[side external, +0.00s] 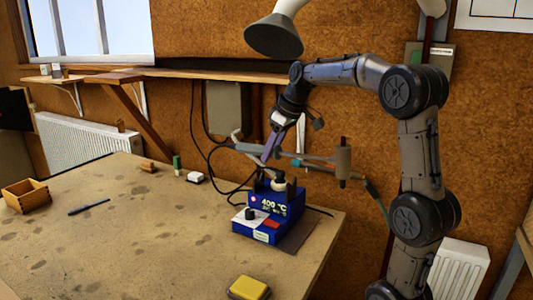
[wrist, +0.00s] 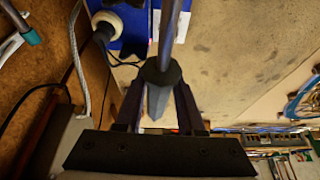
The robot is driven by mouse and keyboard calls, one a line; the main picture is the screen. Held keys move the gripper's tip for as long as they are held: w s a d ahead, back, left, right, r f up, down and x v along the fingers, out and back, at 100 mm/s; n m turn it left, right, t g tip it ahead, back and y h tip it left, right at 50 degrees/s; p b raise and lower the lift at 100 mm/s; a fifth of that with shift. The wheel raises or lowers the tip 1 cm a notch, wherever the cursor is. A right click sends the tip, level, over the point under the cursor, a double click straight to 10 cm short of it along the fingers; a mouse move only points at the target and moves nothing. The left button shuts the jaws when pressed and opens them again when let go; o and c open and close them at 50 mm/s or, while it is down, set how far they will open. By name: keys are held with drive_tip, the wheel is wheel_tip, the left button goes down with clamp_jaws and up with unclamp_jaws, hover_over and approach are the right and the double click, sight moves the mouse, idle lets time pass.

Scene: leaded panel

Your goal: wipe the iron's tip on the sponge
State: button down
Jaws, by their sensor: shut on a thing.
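My gripper (side external: 268,158) is raised above the blue soldering station (side external: 284,203), which reads 400 °C. It is shut on the iron (wrist: 160,85). In the wrist view a dark grey grip lies between the fingers, and a slim grey shaft runs from it to the top edge. I cannot make out the iron's tip in either view. The yellow sponge (side external: 248,286) sits in a dark tray at the front edge of the side view, well apart from my gripper and lower. I do not see the sponge in the wrist view.
A jointed stand with a brown cylinder (side external: 343,160) is right of my gripper. Black cables hang behind and left. A small white block (side external: 195,177), a blue pen-like tool (side external: 88,207) and a wooden box (side external: 25,194) lie leftward. The table's (side external: 150,250) front middle is clear.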

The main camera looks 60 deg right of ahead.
drive_tip(key=shift+w+d+f, duration=0.1)
drive_tip(key=shift+w+f, duration=0.1)
drive_tip(key=shift+w, duration=0.95)
drive_tip(key=w+a+f+n+y, duration=0.1)
drive_tip(key=w+a+f, duration=0.15)
drive_tip(key=a, duration=0.45)
drive_tip(key=w+a+f+n, duration=0.2)
drive_tip(key=w+a, duration=0.2)
drive_tip(key=a, duration=0.4)
drive_tip(key=w+a+f+n+y, duration=0.1)
drive_tip(key=w+a+f, duration=0.25)
drive_tip(key=a, duration=0.35)
drive_tip(key=s+a+f+n+y, duration=0.1)
drive_tip(key=s+a+n, duration=0.1)
drive_tip(key=a, duration=0.9)
wheel_tip(320, 180, down, 6)
drive_tip(key=shift+w+t, duration=0.25)
drive_tip(key=shift+t, duration=0.05)
drive_tip(key=shift+d+f, duration=0.1)
drive_tip(key=shift+f, duration=0.55)
drive_tip(key=shift+w+a, duration=0.3)
drive_tip(key=shift+w, duration=0.25)
drive_tip(key=shift+s+d, duration=0.3)
drive_tip(key=shift+s, duration=0.25)
